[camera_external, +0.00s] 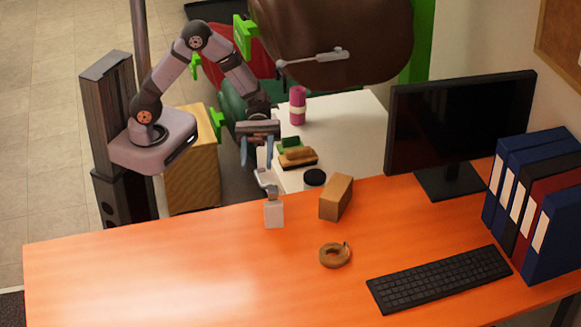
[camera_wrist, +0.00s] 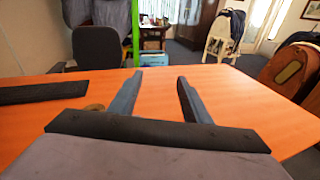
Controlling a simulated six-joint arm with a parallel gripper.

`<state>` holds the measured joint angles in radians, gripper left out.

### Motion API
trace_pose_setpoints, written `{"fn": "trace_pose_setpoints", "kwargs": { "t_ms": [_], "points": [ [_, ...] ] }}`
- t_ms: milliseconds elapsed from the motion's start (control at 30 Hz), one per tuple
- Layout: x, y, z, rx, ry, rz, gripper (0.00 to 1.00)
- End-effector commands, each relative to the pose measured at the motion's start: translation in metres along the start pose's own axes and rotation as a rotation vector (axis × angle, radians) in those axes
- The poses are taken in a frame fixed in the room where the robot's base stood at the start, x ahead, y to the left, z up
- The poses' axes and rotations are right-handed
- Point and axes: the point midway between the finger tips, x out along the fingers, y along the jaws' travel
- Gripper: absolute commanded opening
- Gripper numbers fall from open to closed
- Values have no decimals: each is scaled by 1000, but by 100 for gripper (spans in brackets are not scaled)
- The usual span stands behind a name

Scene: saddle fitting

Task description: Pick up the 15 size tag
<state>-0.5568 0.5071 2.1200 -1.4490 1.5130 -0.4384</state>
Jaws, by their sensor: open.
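No number 15 is legible in either view. A small pale grey-white block (camera_external: 273,214) with a grey piece at its top stands at the back edge of the orange desk; I cannot tell whether it is the size tag. My gripper (camera_external: 257,160) hangs above and behind that block, fingers pointing down, open with nothing visible between the fingers. In the wrist view, my gripper's blue-grey fingers (camera_wrist: 158,78) are apart, with bare orange desk showing between them. No tag can be made out in the wrist view.
The orange desk (camera_external: 150,270) is clear at left. It bears a brown box (camera_external: 336,197), brown ring (camera_external: 335,254), keyboard (camera_external: 440,279), monitor (camera_external: 455,125) and binders (camera_external: 535,195). A white table (camera_external: 350,125) behind holds a brush (camera_external: 298,157), black tin (camera_external: 315,178) and pink can (camera_external: 297,105).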

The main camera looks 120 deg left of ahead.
Motion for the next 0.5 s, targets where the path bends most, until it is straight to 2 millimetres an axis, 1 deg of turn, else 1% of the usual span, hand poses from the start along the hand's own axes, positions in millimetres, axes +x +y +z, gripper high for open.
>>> {"fn": "trace_pose_setpoints", "kwargs": {
  "t_ms": [33,100,167,300,400,500],
  "points": [
    [-10,20,-8,-47,-49,72,44],
    [-24,46,-11,-100,-120,169,44],
    [-18,40,-25,-99,-111,150,44],
    [-14,36,-59,-94,-108,147,44],
    [-11,35,-79,-90,-107,146,44],
    [-9,34,-94,-88,-106,146,44]
  ]
}}
